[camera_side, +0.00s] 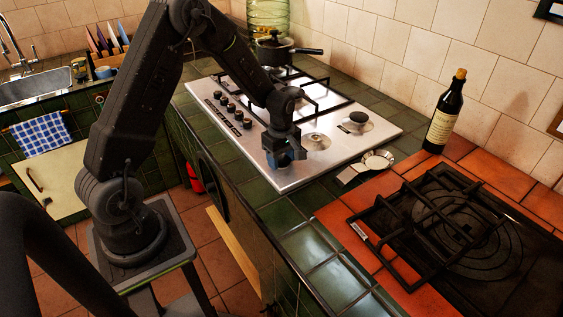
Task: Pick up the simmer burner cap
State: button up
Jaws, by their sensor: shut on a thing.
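My gripper (287,160) points down low over the front right part of the steel hob (270,174). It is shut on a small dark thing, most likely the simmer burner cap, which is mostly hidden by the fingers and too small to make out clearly. Just right of the gripper is a pale burner (317,141) with no dark cap on it. Farther right, another burner carries a black cap (357,118). Whether the held thing touches the hob, I cannot tell.
Control knobs (228,108) line the hob's left side. A pan (273,50) stands on the rear grates. A spoon rest (377,160) lies at the hob's right edge. A bottle (444,115) and a large black grate (430,225) are farther right. Green tiles in front are clear.

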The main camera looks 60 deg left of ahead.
aim_at(280, 159)
jog(key=shift+r, duration=0.15)
jog(key=shift+c, duration=0.2)
jog(key=shift+r, duration=0.25)
jog(key=r, duration=0.3)
jog(key=shift+s+a+r, duration=0.1)
jog(key=shift+a+r, duration=0.1)
jog(key=shift+r, duration=0.2)
jog(key=s+a+r, duration=0.6)
jog(key=s+a, duration=0.1)
jog(key=a, duration=0.1)
jog(key=w+d, duration=0.2)
jog(key=w, duration=0.9)
jog(key=w+d+f, duration=0.1)
jog(key=w+d, duration=0.2)
jog(key=w, duration=0.8)
jog(key=shift+w+f+m, duration=0.25)
jog(key=shift+w+m, duration=0.05)
jog(key=shift+m, duration=0.1)
jog(key=shift+f, duration=0.1)
jog(key=shift+f, duration=3)
